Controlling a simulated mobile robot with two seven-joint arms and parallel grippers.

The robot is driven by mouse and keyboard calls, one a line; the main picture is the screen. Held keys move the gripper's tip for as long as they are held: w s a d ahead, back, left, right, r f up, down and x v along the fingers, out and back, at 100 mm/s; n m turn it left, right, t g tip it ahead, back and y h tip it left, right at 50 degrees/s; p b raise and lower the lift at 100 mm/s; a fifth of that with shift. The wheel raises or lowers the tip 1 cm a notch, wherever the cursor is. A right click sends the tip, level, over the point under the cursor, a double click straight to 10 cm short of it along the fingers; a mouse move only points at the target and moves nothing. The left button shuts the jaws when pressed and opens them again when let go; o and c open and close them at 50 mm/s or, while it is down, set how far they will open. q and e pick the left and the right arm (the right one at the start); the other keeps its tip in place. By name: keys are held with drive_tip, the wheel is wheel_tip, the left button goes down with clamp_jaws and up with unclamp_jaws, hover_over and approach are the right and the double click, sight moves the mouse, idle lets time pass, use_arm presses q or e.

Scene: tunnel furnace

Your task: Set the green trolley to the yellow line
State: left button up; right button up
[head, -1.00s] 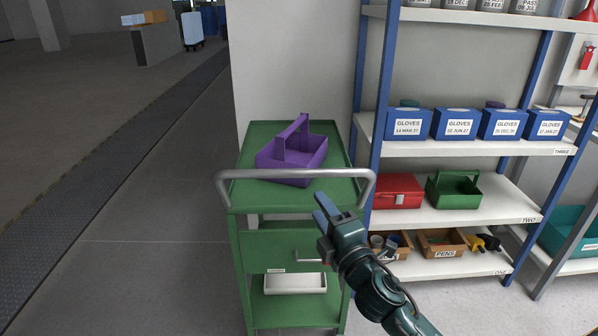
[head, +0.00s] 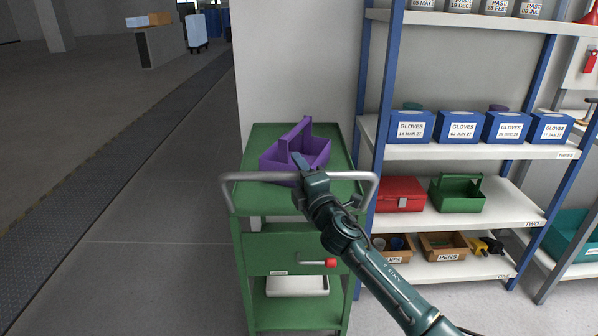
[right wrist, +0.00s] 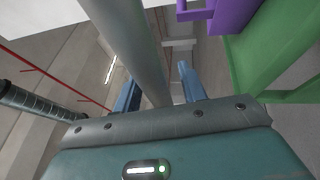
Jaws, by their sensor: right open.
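The green trolley (head: 264,246) stands upright in the middle of the head view, against the end of a white wall. Its grey push handle (head: 240,177) runs along the near side. A purple open caddy (head: 318,148) sits on its top shelf. My right gripper (head: 300,165) is at the handle, right of its middle. In the right wrist view my gripper (right wrist: 158,85) is open, with the handle bar (right wrist: 138,45) passing between its blue fingers; contact cannot be told. My left gripper is not in view.
A blue-posted shelf rack (head: 377,100) with glove boxes, a red box (head: 401,194) and a green caddy (head: 457,194) stands close on the trolley's right. The grey floor (head: 150,205) on the left is free, with a dark strip (head: 100,170) beyond.

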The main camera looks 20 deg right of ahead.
clamp_jaws()
idle(0.5)
